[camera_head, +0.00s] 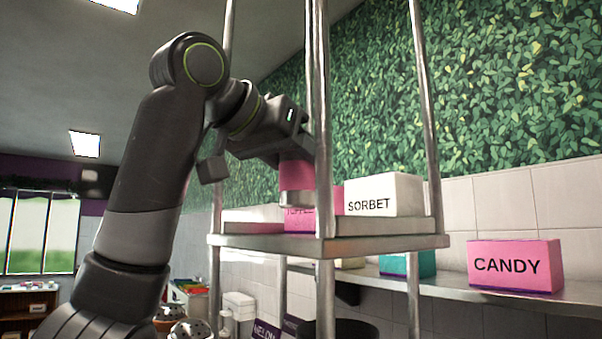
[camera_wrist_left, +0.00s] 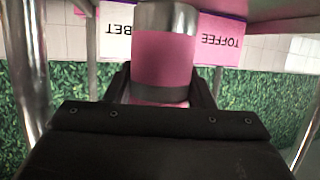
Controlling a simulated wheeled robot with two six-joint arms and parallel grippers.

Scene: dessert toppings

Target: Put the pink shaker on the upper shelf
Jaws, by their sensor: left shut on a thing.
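The pink shaker (camera_head: 297,175) has silver ends and is upright in the head view, over the upper shelf (camera_head: 270,243). Its lower end appears a little above the shelf surface. My left gripper (camera_head: 290,157) is shut on the shaker; in the upside-down left wrist view the fingers (camera_wrist_left: 160,90) clasp the pink body (camera_wrist_left: 165,60) from both sides. The shelf edge (camera_wrist_left: 270,22) shows at the top right there. My right gripper is in neither view.
A pink TOFFEE box (camera_head: 300,220) and a white SORBET box (camera_head: 384,195) stand on the upper shelf. A metal post (camera_head: 322,120) rises close beside the shaker. A pink CANDY box (camera_head: 515,265) sits on a wall shelf at right.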

